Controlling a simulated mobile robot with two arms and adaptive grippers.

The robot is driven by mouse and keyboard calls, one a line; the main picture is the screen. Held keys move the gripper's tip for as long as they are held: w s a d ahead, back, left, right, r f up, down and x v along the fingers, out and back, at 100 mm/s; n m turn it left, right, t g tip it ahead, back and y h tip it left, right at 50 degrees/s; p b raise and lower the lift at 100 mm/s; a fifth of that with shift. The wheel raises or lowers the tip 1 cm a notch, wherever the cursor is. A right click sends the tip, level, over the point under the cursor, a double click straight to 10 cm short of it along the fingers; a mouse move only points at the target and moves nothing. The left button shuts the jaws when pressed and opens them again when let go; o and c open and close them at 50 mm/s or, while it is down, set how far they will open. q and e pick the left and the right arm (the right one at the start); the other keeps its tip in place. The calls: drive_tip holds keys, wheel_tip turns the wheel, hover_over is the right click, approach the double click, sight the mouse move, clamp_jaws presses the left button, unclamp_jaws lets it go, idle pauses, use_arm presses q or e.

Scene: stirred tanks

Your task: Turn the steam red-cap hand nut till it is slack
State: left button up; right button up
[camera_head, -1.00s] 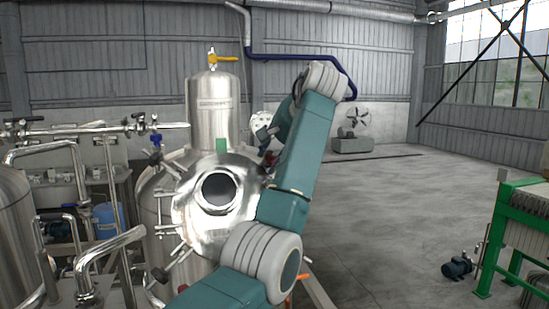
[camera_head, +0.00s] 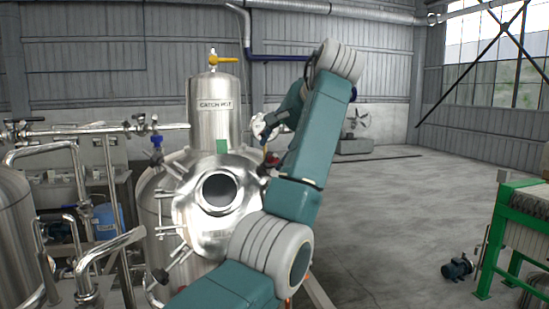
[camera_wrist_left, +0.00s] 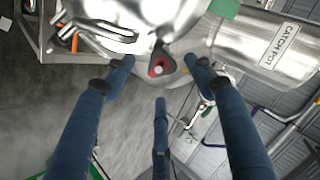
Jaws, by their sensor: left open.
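The steam red-cap hand nut (camera_wrist_left: 158,67) shows in the left wrist view as a red cap with a pale centre on a dark body, at the edge of the steel vessel. In the head view, a small patch of red (camera_head: 272,160) shows beside the vessel, mostly hidden by my left arm. My left gripper (camera_wrist_left: 160,75) is open. Its blue fingers spread to both sides of the nut in the wrist view, with a third finger below. No finger visibly touches it; the remaining distance is hard to judge. My right gripper is in neither view.
The steel vessel (camera_head: 180,200) has a round opening, clamp arms around its lid and a catch pot (camera_head: 213,120) on top. Pipes (camera_head: 85,130) crowd the left. A green frame (camera_head: 520,215) stands at right. The floor (camera_head: 400,210) between is mostly clear.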

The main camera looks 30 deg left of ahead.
use_arm(q)
drive_tip(key=v, duration=0.6)
drive_tip(key=shift+d+r, duration=0.2)
drive_tip(key=shift+d, duration=0.05)
drive_tip(key=shift+s+a, duration=0.1)
drive_tip(key=shift+s, duration=0.05)
